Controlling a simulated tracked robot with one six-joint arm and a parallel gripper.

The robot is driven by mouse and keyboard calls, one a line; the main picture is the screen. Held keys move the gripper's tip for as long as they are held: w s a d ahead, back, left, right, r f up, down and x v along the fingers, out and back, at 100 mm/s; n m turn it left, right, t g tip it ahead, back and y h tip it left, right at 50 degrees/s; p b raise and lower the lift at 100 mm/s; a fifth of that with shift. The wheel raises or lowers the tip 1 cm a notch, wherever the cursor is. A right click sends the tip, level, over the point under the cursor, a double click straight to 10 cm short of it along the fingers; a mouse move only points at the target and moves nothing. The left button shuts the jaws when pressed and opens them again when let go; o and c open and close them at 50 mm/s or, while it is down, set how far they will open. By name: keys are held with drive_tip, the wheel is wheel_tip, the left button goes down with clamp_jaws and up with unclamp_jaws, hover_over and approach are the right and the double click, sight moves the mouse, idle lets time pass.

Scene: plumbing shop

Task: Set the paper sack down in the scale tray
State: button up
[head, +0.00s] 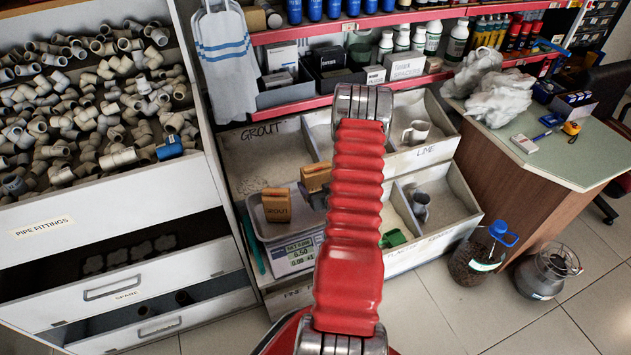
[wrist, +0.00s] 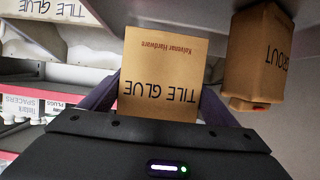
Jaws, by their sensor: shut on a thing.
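A brown paper sack marked TILE GLUE (wrist: 160,75) is held between the two fingers of my gripper (wrist: 160,100) in the wrist view, its print upside down. In the head view this sack (head: 316,176) shows left of my red arm, by the right rear of the scale tray (head: 262,236); its height over the tray is unclear. My gripper is mostly hidden behind my arm there. A second brown sack, marked GROUT (head: 277,207), stands in the tray's left part. It also shows in the wrist view (wrist: 262,52). The scale (head: 294,253) has a lit display.
Bins marked GROUT and LIME (head: 430,152) surround the scale, with a mug (head: 416,132) and scoops in them. A shelf of bottles (head: 390,45) runs behind. Pipe fittings (head: 90,110) fill a cabinet at left. A jug (head: 482,255) stands on the floor at right.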

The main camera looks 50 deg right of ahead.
drive_tip(key=shift+f, duration=0.9)
drive_tip(key=shift+f, duration=0.1)
drive_tip(key=shift+f, duration=2)
drive_tip(key=shift+f, duration=0.1)
drive_tip(key=o, duration=2.1)
drive_tip(key=v, duration=1.2)
drive_tip(key=shift+s, duration=0.1)
